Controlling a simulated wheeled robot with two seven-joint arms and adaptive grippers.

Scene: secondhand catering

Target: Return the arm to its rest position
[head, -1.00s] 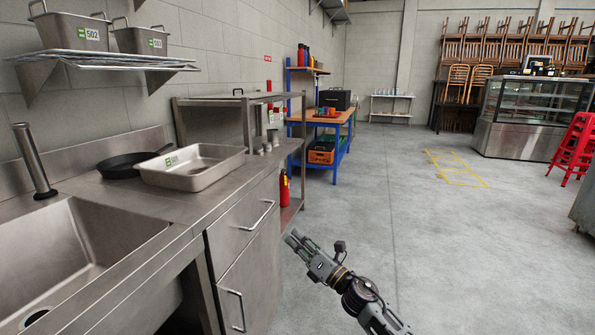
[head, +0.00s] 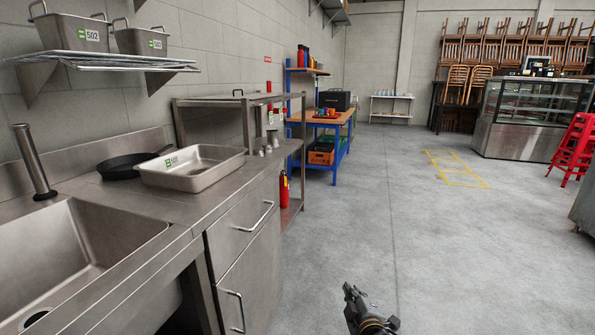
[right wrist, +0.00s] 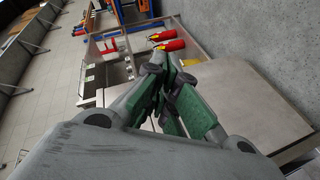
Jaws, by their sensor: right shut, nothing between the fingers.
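My right gripper (head: 349,290) shows at the bottom of the head view, low over the bare floor to the right of the steel counter. Only the gripper and a bit of the wrist are in frame; the rest of the arm is cut off. In the right wrist view the two fingers (right wrist: 170,72) with green pads are close together and empty. No object is held. My left arm and gripper are not in view.
The steel counter (head: 130,205) with sink, black pan (head: 128,166) and steel tray (head: 193,168) stands at left. A red extinguisher (head: 284,187) is at its far end. A blue shelf unit (head: 336,160) stands beyond. The floor (head: 400,230) at centre is clear.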

